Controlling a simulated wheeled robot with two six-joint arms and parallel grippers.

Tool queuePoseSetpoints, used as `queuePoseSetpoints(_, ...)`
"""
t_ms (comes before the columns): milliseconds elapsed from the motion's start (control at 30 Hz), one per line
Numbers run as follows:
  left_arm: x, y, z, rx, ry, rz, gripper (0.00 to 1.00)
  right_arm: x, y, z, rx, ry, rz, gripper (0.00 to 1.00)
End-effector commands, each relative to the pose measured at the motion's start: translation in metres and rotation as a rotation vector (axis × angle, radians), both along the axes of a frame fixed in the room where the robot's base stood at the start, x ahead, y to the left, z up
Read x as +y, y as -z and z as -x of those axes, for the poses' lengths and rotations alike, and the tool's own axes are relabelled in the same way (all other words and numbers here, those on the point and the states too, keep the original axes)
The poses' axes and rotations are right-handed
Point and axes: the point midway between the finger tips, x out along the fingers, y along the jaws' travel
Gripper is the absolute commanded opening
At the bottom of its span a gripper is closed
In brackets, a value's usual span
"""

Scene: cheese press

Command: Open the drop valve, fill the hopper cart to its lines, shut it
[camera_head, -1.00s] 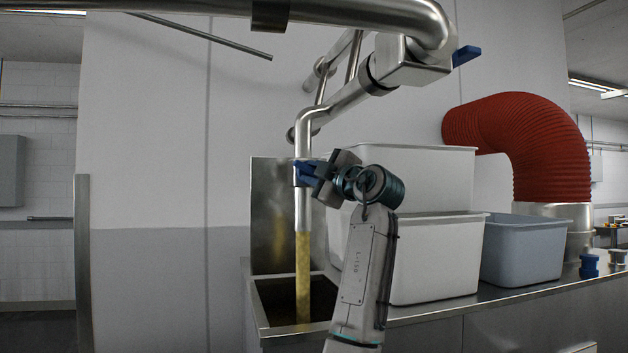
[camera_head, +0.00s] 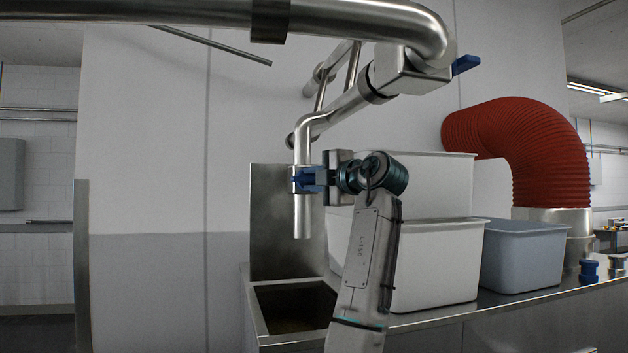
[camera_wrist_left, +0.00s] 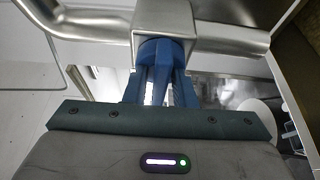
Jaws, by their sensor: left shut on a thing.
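The drop valve (camera_head: 301,170) sits on a vertical steel pipe that ends in an open spout (camera_head: 302,222). Its blue handle (camera_head: 303,179) is held by my left gripper (camera_head: 311,180), which is shut on it from the right. In the left wrist view the blue handle (camera_wrist_left: 161,55) stands between the fingers, under the steel valve body. Nothing runs from the spout. The hopper cart (camera_head: 262,322) is the steel bin below the spout. Its inside is dark, and neither lines nor fill level can be made out. My right gripper is out of view.
White tubs (camera_head: 437,265) are stacked right behind my left arm, with a grey-blue tub (camera_head: 522,255) beside them on the steel counter. A red hose (camera_head: 520,145) bends down behind. A second blue handle (camera_head: 465,64) is on the upper pipe.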

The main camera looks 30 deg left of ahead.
Motion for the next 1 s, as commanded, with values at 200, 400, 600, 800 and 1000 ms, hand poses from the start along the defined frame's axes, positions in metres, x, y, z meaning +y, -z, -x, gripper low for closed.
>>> queuePoseSetpoints(200, 0.000, 0.003, -0.001, 0.004, -0.001, 0.005, 0.01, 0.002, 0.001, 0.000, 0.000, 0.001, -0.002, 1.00)
queuePoseSetpoints(400, 0.000, 0.003, -0.001, 0.003, -0.001, 0.004, 0.34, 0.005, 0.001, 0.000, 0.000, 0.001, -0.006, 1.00)
queuePoseSetpoints(600, 0.000, 0.002, 0.000, 0.002, -0.001, 0.003, 0.34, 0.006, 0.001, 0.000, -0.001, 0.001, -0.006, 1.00)
queuePoseSetpoints(800, -0.015, 0.004, 0.004, 0.001, 0.003, 0.003, 0.34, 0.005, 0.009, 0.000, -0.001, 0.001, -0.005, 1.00)
queuePoseSetpoints(1000, -0.054, 0.005, 0.016, 0.000, 0.004, 0.003, 0.34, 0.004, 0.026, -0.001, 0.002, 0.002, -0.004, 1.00)
